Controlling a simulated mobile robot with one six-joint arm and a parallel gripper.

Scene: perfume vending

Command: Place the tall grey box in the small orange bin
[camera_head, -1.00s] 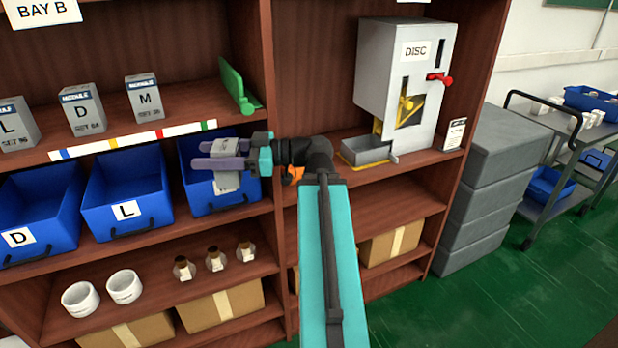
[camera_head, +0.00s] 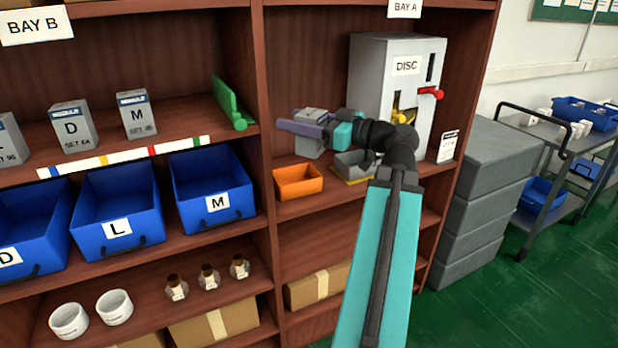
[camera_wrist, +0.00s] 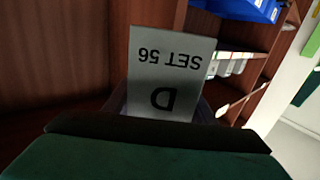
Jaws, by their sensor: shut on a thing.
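My gripper (camera_head: 298,124) is shut on a tall grey box (camera_head: 308,148), with its purple fingers on either side. The box hangs roughly upright in the right bay. In the wrist view the box (camera_wrist: 168,75) shows "D" and "SET 56" upside down. The small orange bin (camera_head: 298,190) sits on the right bay's middle shelf, below the box in the picture. The box looks above the bin's back rim; I cannot tell how far apart they are in depth. The bin's visible inside looks empty.
The grey DISC dispenser (camera_head: 405,75) with its tray (camera_head: 356,165) stands right of the bin, close to my wrist. Blue bins (camera_head: 212,204) and other grey boxes (camera_head: 136,114) fill the left bay.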

